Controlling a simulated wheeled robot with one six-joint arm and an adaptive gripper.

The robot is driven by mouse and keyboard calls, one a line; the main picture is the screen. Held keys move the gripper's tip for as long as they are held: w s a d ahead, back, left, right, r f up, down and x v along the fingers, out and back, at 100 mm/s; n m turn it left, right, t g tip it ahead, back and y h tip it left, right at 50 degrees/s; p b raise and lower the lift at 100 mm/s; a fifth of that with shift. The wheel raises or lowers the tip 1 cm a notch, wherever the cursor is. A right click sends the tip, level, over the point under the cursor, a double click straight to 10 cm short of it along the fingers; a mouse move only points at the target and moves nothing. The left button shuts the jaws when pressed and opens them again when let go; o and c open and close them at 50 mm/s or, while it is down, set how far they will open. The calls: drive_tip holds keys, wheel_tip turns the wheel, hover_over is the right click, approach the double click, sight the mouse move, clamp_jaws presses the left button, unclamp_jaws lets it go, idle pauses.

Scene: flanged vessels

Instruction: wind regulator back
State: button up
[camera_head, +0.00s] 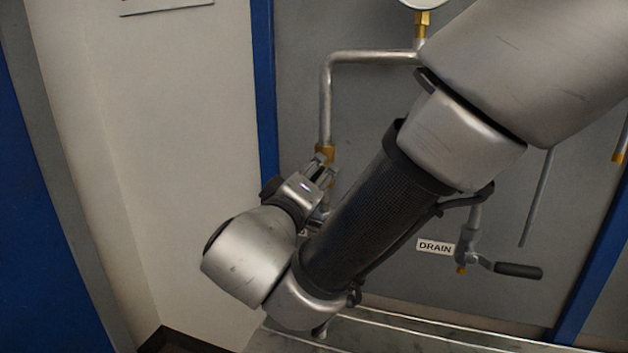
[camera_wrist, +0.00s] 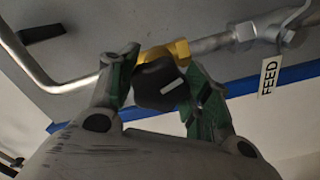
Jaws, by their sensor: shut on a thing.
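The regulator shows in the wrist view as a black faceted knob (camera_wrist: 158,86) with a white mark, in front of a brass body (camera_wrist: 168,52) on a metal pipe. My gripper (camera_wrist: 160,88) has one finger on each side of the knob and is shut on it. In the head view my gripper (camera_head: 322,175) is at the pipe just below a brass fitting (camera_head: 326,152). My own arm crosses that view and the knob cannot be made out there.
A pipe (camera_head: 325,100) rises from the brass fitting and bends right to a gauge (camera_head: 425,3). A DRAIN label (camera_head: 435,247) and a black-handled valve lever (camera_head: 518,270) are at lower right. A FEED label (camera_wrist: 269,76) hangs by the pipe.

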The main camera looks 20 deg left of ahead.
drive_tip(key=n, duration=0.4)
drive_tip(key=shift+n, duration=0.4)
drive_tip(key=n, duration=0.3)
drive_tip(key=shift+n, duration=0.3)
drive_tip(key=n, duration=0.4)
drive_tip(key=shift+r, duration=0.1)
drive_tip(key=n, duration=0.8)
drive_tip(key=shift+a+n, duration=0.1)
drive_tip(key=shift+n, duration=0.2)
drive_tip(key=n, duration=0.3)
drive_tip(key=shift+n, duration=0.4)
drive_tip(key=n, duration=0.3)
drive_tip(key=shift+a+n, duration=0.1)
drive_tip(key=shift+n, duration=2)
